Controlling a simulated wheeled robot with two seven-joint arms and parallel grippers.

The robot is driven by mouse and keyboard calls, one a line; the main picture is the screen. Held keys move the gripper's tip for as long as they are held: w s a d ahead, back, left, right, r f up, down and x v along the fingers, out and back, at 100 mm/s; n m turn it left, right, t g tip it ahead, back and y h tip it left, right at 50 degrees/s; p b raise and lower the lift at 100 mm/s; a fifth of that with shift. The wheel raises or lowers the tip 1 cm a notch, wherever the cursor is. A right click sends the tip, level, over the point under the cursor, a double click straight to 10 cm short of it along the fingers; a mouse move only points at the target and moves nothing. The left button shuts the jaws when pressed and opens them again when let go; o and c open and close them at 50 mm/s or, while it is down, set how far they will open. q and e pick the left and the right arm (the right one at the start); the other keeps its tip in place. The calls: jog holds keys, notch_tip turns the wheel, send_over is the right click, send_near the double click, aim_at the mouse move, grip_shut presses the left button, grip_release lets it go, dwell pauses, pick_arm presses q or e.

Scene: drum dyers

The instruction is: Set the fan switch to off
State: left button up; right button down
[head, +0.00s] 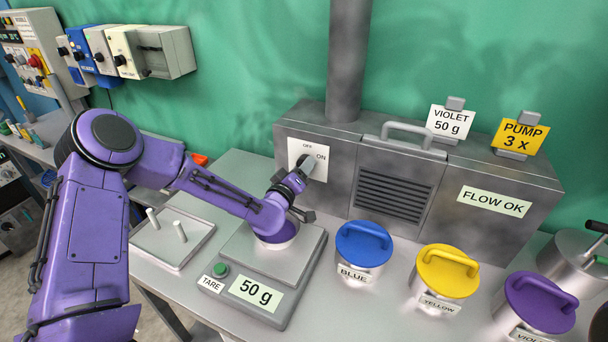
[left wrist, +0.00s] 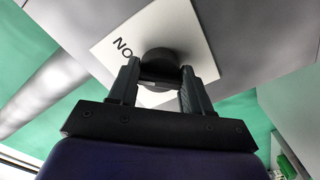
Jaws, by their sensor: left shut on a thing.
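The fan switch is a dark round knob on a white plate (head: 297,149) on the front left of the grey metal fan housing. The plate reads OFF above the knob and ON to its right. My left gripper (head: 304,166) is at the knob, shut on it. In the left wrist view the dark knob (left wrist: 158,60) sits between the two fingers of my left gripper (left wrist: 158,82), and "ON" shows on the plate beside it. The gripper hides part of the knob in the head view, so I cannot tell where it points. My right gripper is not in view.
Below my left arm stands a scale (head: 232,278) reading 50 g. A tray (head: 148,243) with two white pegs lies left of it. Blue (head: 362,240), yellow (head: 446,268) and violet (head: 535,300) lidded drums stand to the right. The housing bears a FLOW OK sign (head: 494,201).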

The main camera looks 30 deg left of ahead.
pick_arm(q)
jog(key=shift+r+n+b, duration=0.1)
jog(key=shift+n+b, duration=2.5)
jog(key=shift+n, duration=1.6)
jog(key=o, duration=1.1)
jog(key=shift+w, duration=0.1)
jog(key=shift+c, duration=0.2)
jog(key=s+b, duration=0.1)
jog(key=s, duration=0.9)
jog(key=shift+s+d+b, duration=0.25)
jog(key=shift+d+b, duration=0.05)
jog(key=shift+d, duration=0.05)
